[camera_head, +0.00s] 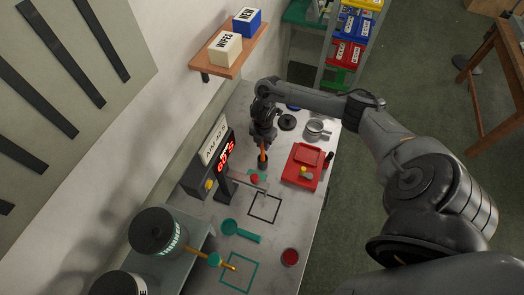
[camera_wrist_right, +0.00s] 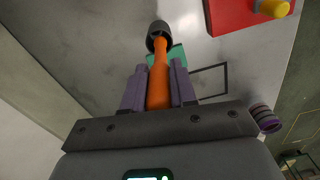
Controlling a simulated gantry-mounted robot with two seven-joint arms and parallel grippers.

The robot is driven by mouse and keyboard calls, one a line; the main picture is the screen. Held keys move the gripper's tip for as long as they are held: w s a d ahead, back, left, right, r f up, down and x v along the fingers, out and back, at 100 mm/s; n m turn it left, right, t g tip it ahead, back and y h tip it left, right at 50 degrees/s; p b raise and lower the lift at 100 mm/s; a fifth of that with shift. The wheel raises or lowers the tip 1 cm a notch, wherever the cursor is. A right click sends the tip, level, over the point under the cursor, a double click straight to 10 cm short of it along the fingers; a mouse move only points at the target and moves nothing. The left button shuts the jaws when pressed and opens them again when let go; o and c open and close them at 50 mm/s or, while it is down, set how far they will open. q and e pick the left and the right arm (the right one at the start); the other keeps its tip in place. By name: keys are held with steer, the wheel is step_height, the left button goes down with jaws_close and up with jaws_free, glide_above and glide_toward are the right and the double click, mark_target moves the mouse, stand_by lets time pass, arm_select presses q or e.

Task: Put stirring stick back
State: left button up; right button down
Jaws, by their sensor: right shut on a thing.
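My right gripper (camera_head: 263,140) is above the far part of the bench, beside the display stand. It is shut on the orange stirring stick (camera_head: 262,152), which points down from the fingers. In the right wrist view, the orange stick (camera_wrist_right: 159,75) lies between the purple fingers of the right gripper (camera_wrist_right: 159,88). A black cylindrical piece (camera_wrist_right: 157,36) is at the stick's far end; it also shows in the head view (camera_head: 263,162). I cannot tell whether it is the stick's own head or a separate holder. My left gripper is not in view.
A display stand (camera_head: 224,152) reading 60.5 stands left of the gripper. A red scale-like box (camera_head: 303,166), a metal pot (camera_head: 317,130), a green scoop (camera_head: 240,231) and a red-filled cup (camera_head: 290,257) are on the bench. Marked squares (camera_head: 264,207) on the bench are mostly clear.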

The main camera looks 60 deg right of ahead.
mark_target(263, 149)
steer(key=shift+f, duration=2.3)
steer(key=shift+f, duration=0.15)
steer(key=c, duration=0.9)
jaws_free()
